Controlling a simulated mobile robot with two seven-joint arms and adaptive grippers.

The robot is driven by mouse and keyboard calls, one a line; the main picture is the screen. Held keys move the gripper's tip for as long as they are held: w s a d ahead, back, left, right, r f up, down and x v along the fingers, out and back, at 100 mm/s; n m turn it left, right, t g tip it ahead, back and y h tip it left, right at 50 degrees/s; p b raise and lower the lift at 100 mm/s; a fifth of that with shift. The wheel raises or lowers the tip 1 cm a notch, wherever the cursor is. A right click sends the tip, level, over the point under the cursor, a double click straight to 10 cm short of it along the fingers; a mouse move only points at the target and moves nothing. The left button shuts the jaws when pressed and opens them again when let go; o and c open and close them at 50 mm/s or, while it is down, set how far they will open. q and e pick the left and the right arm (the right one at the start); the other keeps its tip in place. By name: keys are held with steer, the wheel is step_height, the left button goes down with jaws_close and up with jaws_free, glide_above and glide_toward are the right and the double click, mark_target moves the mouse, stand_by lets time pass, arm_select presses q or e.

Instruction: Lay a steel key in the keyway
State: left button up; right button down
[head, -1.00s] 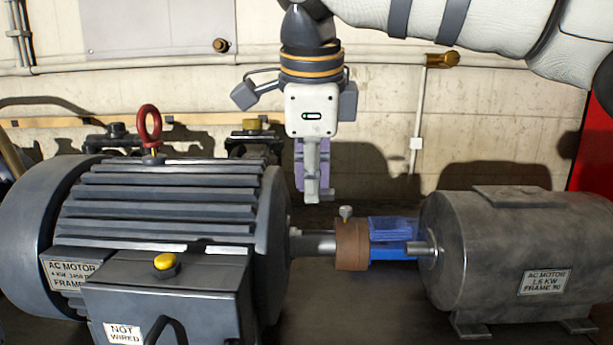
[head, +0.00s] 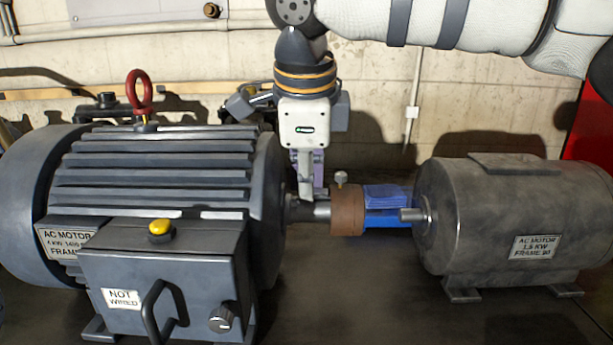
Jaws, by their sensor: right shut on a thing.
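My right gripper (head: 307,194) points straight down at the shaft (head: 322,211) of the large dark motor (head: 160,180). Its fingers are shut and their tips are at the shaft, between the motor's end face and the brown coupling hub (head: 347,212). I cannot tell whether they touch the shaft. The steel key and the keyway cannot be made out; the fingers cover that part of the shaft. My left gripper is not in view.
A smaller grey motor (head: 515,215) stands at the right, its short shaft (head: 412,214) facing the hub.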

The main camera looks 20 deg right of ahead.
stand_by(0.3)
steer(key=c, duration=1.6)
jaws_free()
